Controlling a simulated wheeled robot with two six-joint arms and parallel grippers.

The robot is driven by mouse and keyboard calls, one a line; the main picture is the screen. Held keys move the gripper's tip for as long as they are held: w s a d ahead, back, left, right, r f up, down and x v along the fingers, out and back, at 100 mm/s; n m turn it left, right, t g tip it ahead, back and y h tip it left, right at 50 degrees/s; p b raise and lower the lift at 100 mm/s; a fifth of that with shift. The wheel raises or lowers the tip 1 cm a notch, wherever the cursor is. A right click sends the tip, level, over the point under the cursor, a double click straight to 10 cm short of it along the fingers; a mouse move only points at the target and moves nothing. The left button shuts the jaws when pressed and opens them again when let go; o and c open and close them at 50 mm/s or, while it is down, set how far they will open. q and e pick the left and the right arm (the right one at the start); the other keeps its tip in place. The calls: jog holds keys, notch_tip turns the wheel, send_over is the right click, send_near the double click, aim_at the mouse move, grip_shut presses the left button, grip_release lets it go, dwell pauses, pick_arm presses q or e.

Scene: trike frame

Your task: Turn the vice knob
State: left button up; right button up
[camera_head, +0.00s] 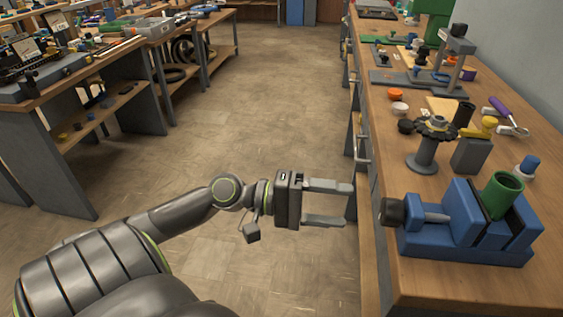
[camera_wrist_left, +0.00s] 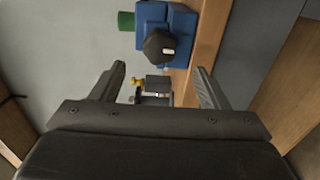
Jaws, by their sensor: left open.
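The blue vice (camera_head: 465,232) sits on the right-hand workbench near its front edge. Its black knob (camera_head: 392,212) sticks out to the left on a grey screw, toward the bench edge. A green cylinder (camera_head: 502,193) stands in the vice jaws. My left gripper (camera_head: 350,204) is open and empty, left of the knob and apart from it, over the floor beside the bench. In the left wrist view the dark knob (camera_wrist_left: 159,47) shows beyond the fingers, in front of the blue vice (camera_wrist_left: 181,20). My right gripper is not in view.
The right-hand workbench (camera_head: 425,290) carries a dark gear on a stand (camera_head: 430,140), a grey block (camera_head: 471,155), a purple-handled tool (camera_head: 499,106) and a blue-capped item (camera_head: 526,166) behind the vice. Cluttered tables (camera_head: 60,95) stand at the left. The floor between is clear.

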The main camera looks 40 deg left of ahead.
pick_arm(q)
jog(key=p+v, duration=0.5)
jog(key=v, duration=0.4)
jog(key=shift+p, duration=0.35)
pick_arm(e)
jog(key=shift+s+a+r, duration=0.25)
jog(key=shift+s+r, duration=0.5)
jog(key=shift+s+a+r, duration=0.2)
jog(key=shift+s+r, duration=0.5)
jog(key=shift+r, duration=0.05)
